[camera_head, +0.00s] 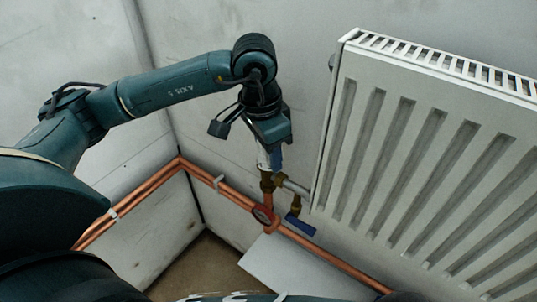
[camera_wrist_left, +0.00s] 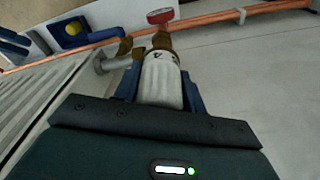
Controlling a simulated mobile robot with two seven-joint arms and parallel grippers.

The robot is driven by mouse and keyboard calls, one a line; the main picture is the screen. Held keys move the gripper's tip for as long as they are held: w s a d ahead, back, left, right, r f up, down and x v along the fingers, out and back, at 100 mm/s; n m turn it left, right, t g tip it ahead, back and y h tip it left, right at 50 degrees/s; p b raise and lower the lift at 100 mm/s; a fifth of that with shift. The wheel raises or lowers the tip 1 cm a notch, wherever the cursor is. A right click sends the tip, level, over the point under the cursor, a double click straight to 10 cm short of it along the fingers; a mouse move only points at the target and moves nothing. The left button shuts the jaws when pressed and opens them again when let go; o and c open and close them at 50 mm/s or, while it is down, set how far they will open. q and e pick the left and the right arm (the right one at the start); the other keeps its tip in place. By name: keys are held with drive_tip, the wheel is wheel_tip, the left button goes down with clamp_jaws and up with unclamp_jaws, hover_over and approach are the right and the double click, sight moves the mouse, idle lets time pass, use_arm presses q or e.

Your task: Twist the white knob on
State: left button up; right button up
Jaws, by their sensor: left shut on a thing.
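The white knob (camera_wrist_left: 162,82) is a ribbed, slightly tapered cap with a dark mark near its far end. In the head view the knob (camera_head: 263,158) shows partly, below my left wrist. My left gripper (camera_head: 271,162) points down and is shut on it, with the blue fingers on both sides in the left wrist view. The brass valve (camera_wrist_left: 162,41) is in line with the knob's far end. The knob appears to meet it, but I cannot tell how far it is seated. My right gripper is not in view.
The white radiator (camera_head: 420,150) stands close on the right, joined by a short pipe. Copper pipes (camera_head: 150,188) run along the wall. A red round gauge or handle (camera_head: 263,215) and a blue lever (camera_head: 300,225) sit just below the valve. A pale panel (camera_head: 290,270) lies beneath.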

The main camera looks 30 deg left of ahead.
use_arm(q)
drive_tip(key=o, duration=1.1)
drive_tip(key=shift+w, duration=0.1)
drive_tip(key=shift+o, duration=0.4)
drive_tip(key=o, duration=0.7)
drive_tip(key=shift+c, duration=0.2)
drive_tip(key=shift+r, duration=0.2)
drive_tip(key=shift+r+p, duration=2.05)
drive_tip(key=shift+r, duration=1.85)
